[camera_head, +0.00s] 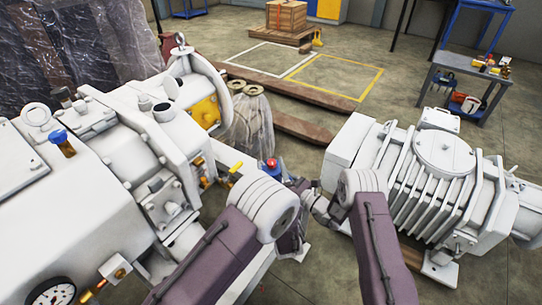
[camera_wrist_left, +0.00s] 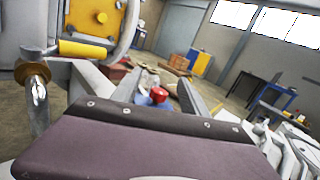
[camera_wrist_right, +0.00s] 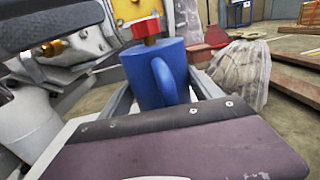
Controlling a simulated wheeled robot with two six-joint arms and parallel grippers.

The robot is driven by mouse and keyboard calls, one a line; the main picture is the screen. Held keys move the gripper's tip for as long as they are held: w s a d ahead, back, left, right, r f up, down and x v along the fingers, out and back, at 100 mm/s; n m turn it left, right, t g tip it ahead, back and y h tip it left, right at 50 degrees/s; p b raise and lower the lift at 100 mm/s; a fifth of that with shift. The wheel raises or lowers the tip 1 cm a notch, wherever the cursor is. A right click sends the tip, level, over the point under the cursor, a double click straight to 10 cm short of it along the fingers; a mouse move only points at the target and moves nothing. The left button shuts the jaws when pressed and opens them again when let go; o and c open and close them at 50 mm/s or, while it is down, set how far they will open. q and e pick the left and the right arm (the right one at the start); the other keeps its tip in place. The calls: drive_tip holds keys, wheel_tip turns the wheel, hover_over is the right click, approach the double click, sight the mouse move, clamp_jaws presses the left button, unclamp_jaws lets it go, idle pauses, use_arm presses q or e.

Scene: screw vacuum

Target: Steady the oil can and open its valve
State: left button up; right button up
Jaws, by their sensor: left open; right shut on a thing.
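The oil can (camera_wrist_right: 162,75) is blue, with a side handle and a red valve (camera_wrist_right: 146,28) on top. It stands upright in the right wrist view, between the fingers of my right gripper (camera_wrist_right: 166,92), which is shut on its body. In the head view only the top of the can (camera_head: 271,172) shows beside the machine; my arms hide the rest. In the left wrist view the red valve (camera_wrist_left: 158,95) appears between the parted fingers of my left gripper (camera_wrist_left: 155,91). That gripper is open. I cannot tell whether its fingers touch the valve.
A large white pump (camera_head: 95,210) fills the left side, with a yellow-handled valve (camera_head: 235,169) close to the can. A ribbed white machine (camera_head: 430,175) stands at the right.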

sight(272, 160)
use_arm(q)
drive_tip(key=s+f+m+h, duration=0.2)
drive_tip(key=s+f+m, duration=0.1)
drive_tip(key=s, duration=0.1)
drive_tip(key=shift+g, duration=0.4)
drive_tip(key=w, duration=1.2)
drive_tip(key=shift+d+f, duration=0.1)
drive_tip(key=shift+c, duration=0.3)
clamp_jaws()
